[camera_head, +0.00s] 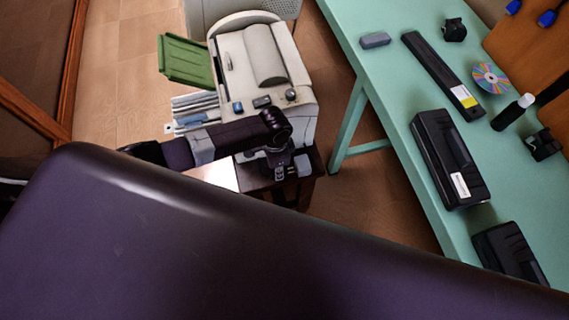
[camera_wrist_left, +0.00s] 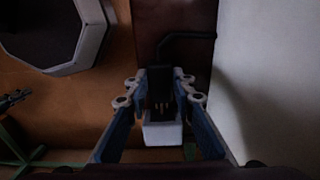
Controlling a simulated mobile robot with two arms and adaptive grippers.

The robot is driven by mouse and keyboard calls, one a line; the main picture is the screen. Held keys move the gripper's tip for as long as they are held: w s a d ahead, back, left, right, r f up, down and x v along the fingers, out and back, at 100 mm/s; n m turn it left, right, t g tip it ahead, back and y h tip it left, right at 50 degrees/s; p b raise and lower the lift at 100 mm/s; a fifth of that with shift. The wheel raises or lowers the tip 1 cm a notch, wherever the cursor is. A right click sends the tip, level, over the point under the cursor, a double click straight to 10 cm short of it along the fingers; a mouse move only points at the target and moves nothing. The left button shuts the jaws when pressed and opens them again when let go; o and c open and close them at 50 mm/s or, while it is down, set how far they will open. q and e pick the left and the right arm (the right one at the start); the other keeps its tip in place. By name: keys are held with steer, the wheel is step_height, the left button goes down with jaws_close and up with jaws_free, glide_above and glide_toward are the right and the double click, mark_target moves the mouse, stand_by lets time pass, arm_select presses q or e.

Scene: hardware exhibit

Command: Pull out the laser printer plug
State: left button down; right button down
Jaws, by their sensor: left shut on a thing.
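The laser printer (camera_head: 235,88), off-white with a green tray, stands on a small dark table at the top centre of the head view. My left arm reaches in from the left in front of it, with my left gripper (camera_head: 285,172) pointing down by the table's near edge. In the left wrist view, the blue-grey fingers of my left gripper (camera_wrist_left: 160,100) are shut on a black plug (camera_wrist_left: 159,82). A black cord (camera_wrist_left: 182,37) runs from the plug up and right. Thin reddish prong-like marks show above a pale block; whether they enter it is unclear. My right gripper is out of view.
A mint-green table (camera_head: 395,90) on the right holds black cartridges (camera_head: 440,150), a disc (camera_head: 491,77) and a small bottle (camera_head: 512,112). The printer's pale side is close on the right in the left wrist view. Wooden floor (camera_head: 375,195) lies between the tables.

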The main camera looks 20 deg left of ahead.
arm_select(q)
steer(key=shift+s+a+f, duration=0.1)
steer(key=shift+s+a, duration=0.05)
steer(key=shift+a, duration=0.25)
steer(key=c, duration=1.6)
jaws_free()
steer(key=shift+s, duration=0.1)
steer(key=shift+d+r, duration=0.15)
steer(key=shift+r, duration=0.55)
step_height(320, 180, up, 11)
steer(key=shift+f, duration=0.1)
